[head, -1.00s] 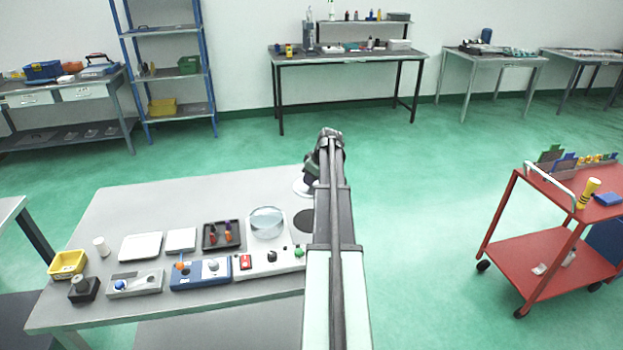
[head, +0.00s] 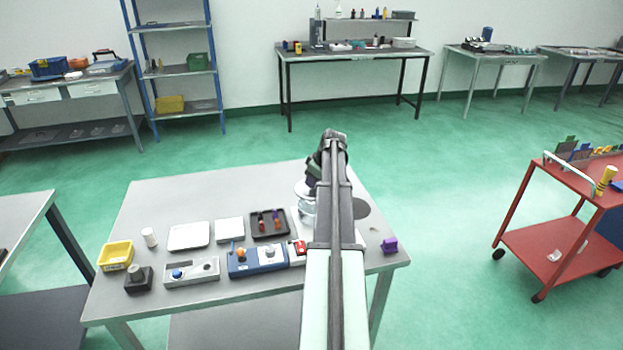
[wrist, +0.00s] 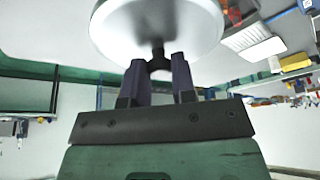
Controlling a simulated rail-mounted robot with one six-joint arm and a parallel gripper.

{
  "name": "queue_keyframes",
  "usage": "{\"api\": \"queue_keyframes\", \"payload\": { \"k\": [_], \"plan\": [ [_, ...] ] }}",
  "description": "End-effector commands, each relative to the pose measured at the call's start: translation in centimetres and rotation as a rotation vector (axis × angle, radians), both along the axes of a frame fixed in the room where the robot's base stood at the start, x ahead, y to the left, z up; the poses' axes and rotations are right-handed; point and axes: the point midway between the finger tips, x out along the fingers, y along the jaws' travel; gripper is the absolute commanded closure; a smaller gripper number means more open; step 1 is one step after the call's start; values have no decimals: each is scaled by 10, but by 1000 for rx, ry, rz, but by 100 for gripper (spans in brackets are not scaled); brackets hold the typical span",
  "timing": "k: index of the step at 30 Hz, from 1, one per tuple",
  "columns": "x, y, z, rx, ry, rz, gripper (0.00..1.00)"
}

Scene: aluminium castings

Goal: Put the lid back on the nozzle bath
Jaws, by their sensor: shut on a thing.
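My gripper (wrist: 157,75) is shut on the knob of a round pale lid (wrist: 150,20), seen large in the wrist view. In the head view the lid (head: 302,187) shows as a pale disc left of my arm's end, and it looks level. The glass nozzle bath (head: 306,210) stands on the table just below the lid in the picture, partly hidden by my arm. Lid and bath nearly overlap in this view; the gap between them cannot be judged. My fingertips are not clear in the head view.
On the grey table (head: 150,205), a dark tray (head: 285,227) with small coloured parts, white plates (head: 188,237) and a blue control box (head: 256,262) lie left of the bath. A dark disc (head: 361,207) and purple block (head: 390,245) lie right of my arm.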

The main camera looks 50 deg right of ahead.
Motion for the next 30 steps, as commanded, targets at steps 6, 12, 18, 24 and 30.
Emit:
{"api": "queue_keyframes", "payload": {
  "k": [6,12,18,24,30],
  "plan": [
    [-1,0,0,-1,1,8,99],
    [-1,0,-16,-2,1,9,99],
    [-1,0,-43,-2,1,9,99],
    [-1,0,-62,-2,1,9,99],
    [-1,0,-63,-2,1,9,99]
  ]
}}
